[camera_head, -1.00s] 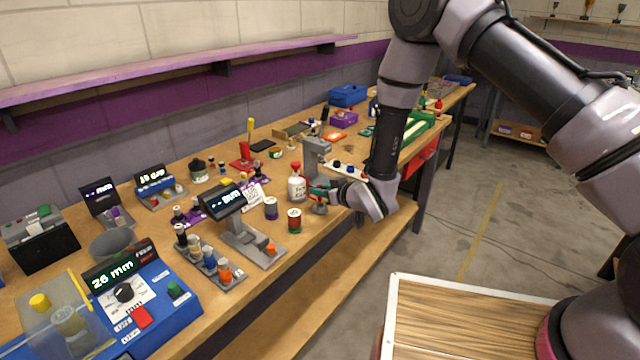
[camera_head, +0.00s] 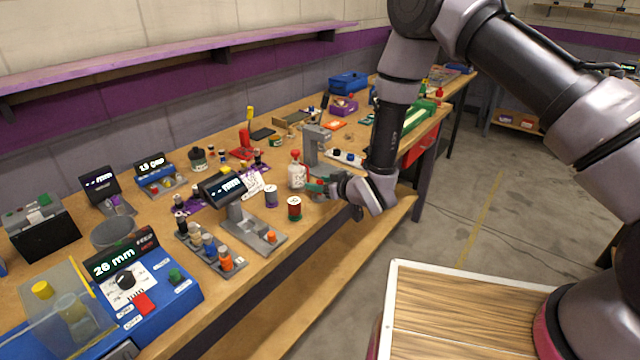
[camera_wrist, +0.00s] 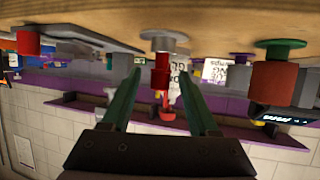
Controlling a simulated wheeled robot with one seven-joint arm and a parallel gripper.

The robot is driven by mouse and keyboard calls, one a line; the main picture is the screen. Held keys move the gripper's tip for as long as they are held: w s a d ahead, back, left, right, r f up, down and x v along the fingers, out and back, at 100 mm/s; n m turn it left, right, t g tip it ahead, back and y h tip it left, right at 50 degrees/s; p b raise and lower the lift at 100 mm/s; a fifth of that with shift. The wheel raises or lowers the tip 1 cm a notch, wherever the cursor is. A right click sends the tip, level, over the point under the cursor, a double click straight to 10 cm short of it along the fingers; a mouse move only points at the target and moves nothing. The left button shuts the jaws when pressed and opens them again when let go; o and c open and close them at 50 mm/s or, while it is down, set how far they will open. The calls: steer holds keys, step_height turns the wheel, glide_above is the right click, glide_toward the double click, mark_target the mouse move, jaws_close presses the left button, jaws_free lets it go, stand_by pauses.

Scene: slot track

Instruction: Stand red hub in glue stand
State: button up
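My gripper (camera_wrist: 160,105) is open; its two green fingers lie on either side of a red cylinder (camera_wrist: 162,75), with gaps showing at both sides. The wrist view is upside down, table at top. The red cylinder, apparently the red hub, is in line with a silver round-flanged base (camera_wrist: 165,40) on the table. I take this base for the glue stand but cannot be sure. In the head view my gripper (camera_head: 322,186) hides the hub. A red-capped white glue bottle (camera_head: 297,175) stands just left of it.
A grey display stand (camera_head: 265,236) is farther left, and a grey upright device (camera_head: 312,147) behind.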

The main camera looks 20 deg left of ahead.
steer(key=v, duration=1.1)
steer(key=shift+a+f, duration=0.1)
stand_by(0.4)
steer(key=w+d+r+m+t+h, duration=0.1)
steer(key=w+d+r+m+h, duration=0.1)
steer(key=w+d+r, duration=0.4)
steer(key=w+d+r+m+t+h, duration=0.15)
steer(key=w+d+r, duration=0.25)
steer(key=r, duration=0.4)
steer(key=d+r+m+h, duration=0.4)
steer(key=d+r, duration=0.7)
steer(key=d, duration=0.1)
steer(key=s+d+r+m+g+h, duration=0.15)
steer(key=s+d+r+m, duration=0.25)
steer(key=s+d+r, duration=0.55)
steer(key=s+d+r+m+g, duration=0.1)
steer(key=s+d+r, duration=0.1)
steer(key=s, duration=0.4)
steer(key=s+d+r+m, duration=0.2)
steer(key=s+d, duration=0.2)
steer(key=s, duration=0.3)
steer(key=shift+d+r+g, duration=0.3)
steer(key=shift+r+g, duration=0.1)
